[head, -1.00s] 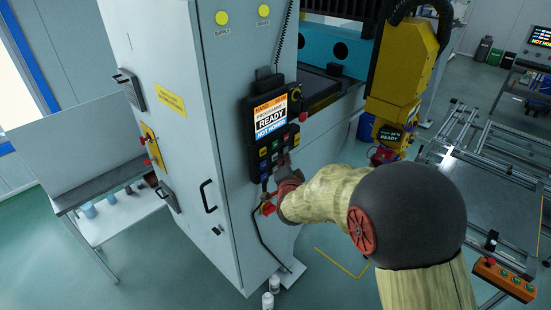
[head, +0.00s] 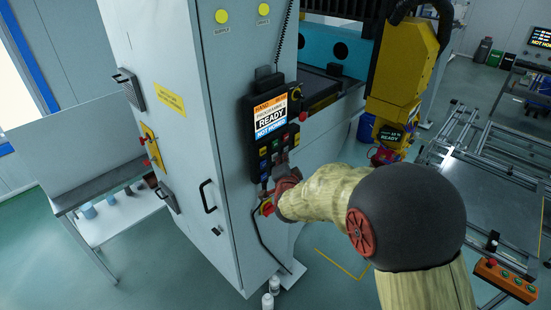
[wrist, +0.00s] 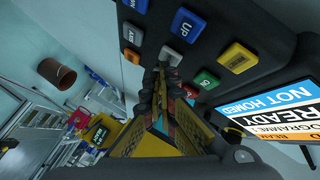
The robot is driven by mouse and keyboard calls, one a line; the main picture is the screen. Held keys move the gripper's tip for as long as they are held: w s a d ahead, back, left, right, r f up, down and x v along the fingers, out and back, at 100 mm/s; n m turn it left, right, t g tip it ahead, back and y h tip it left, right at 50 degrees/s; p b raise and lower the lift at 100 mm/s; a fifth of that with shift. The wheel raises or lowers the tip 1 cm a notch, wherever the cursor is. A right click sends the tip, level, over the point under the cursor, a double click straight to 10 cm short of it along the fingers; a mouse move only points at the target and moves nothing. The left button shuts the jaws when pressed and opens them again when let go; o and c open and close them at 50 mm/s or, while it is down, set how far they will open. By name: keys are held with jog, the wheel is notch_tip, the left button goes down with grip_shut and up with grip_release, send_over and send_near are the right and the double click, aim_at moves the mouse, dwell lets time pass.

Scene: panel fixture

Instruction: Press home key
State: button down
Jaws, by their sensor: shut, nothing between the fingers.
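The black control panel (head: 270,128) hangs on the grey cabinet, with coloured keys below its screen. In the wrist view the keys include a blue UP key (wrist: 187,25), a grey key (wrist: 171,56), a green key (wrist: 205,80) and a yellow-orange key (wrist: 237,57). I cannot make out a home label on any key. My gripper (wrist: 166,72) is shut and empty, its tips at the lower edge of the grey key; I cannot tell if they touch. In the head view my gripper (head: 280,168) is at the panel's lower keys, partly hiding them.
The panel screen (head: 270,117) reads READY and NOT HOMED. A yellow machine head (head: 402,80) hangs to the right. A cabinet door handle (head: 207,196) is to the left.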

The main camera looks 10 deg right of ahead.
jog(key=shift+w+a, duration=0.25)
jog(key=shift+w, duration=0.1)
dwell(0.4)
jog(key=shift+s+d+b, duration=0.1)
jog(key=shift+s+b, duration=0.05)
jog(key=shift+b, duration=0.2)
jog(key=shift+s+d+b, duration=0.4)
jog(key=shift+s+b, duration=0.05)
jog(key=shift+s, duration=0.1)
jog(key=s+d+b, duration=0.1)
jog(key=s, duration=0.1)
jog(key=s+d+b, duration=0.1)
jog(key=s+d, duration=0.1)
jog(key=shift+b, duration=0.35)
dwell(0.7)
